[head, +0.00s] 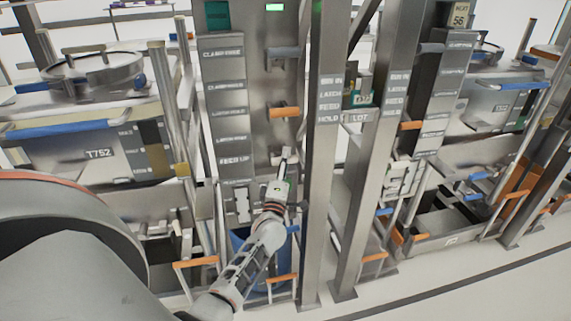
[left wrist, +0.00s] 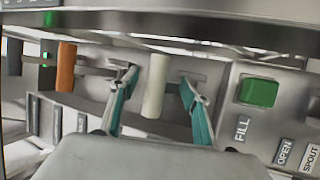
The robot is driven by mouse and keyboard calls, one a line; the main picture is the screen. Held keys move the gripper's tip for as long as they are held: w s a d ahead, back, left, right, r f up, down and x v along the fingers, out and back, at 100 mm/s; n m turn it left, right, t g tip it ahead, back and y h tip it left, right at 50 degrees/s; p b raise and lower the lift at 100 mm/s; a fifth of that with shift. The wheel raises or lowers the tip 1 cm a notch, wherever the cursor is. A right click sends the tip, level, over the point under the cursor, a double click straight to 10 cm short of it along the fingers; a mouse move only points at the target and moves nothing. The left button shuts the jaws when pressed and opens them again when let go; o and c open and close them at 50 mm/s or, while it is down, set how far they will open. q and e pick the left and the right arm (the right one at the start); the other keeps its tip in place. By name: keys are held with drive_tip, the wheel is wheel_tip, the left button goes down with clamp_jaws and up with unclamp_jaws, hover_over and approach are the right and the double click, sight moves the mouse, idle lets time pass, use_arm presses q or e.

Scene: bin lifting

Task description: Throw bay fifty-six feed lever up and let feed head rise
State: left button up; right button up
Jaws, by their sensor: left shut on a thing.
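My left gripper (head: 286,165) is at the grey panel column (head: 224,100) in the middle of the head view, below an orange lever (head: 284,112). In the left wrist view, its two teal-padded fingers stand on either side of a cream lever handle (left wrist: 156,86), and it is shut on that handle. The orange lever handle (left wrist: 66,68) shows to the left there, apart from the fingers. A label reading FEED UP (head: 235,160) is on the column near the gripper. I cannot make out the feed head. My right gripper is not in view.
A green button (left wrist: 259,92) sits right of the fingers, by FILL, OPEN and SPOUT labels. Steel posts (head: 323,150) stand just right of my arm. A sign with 56 (head: 460,17) is at upper right. A tank marked T752 (head: 70,155) is at left.

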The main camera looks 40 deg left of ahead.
use_arm(q)
drive_tip(key=shift+a+r, duration=0.3)
drive_tip(key=shift+r, duration=0.5)
drive_tip(key=shift+f, duration=0.1)
drive_tip(key=shift+s+d+f, duration=0.15)
drive_tip(key=shift+s+d, duration=0.05)
drive_tip(key=shift+s, duration=0.05)
drive_tip(key=f+v, duration=0.1)
drive_tip(key=v, duration=1.1)
drive_tip(key=shift+w, duration=0.2)
drive_tip(key=shift+d, duration=0.1)
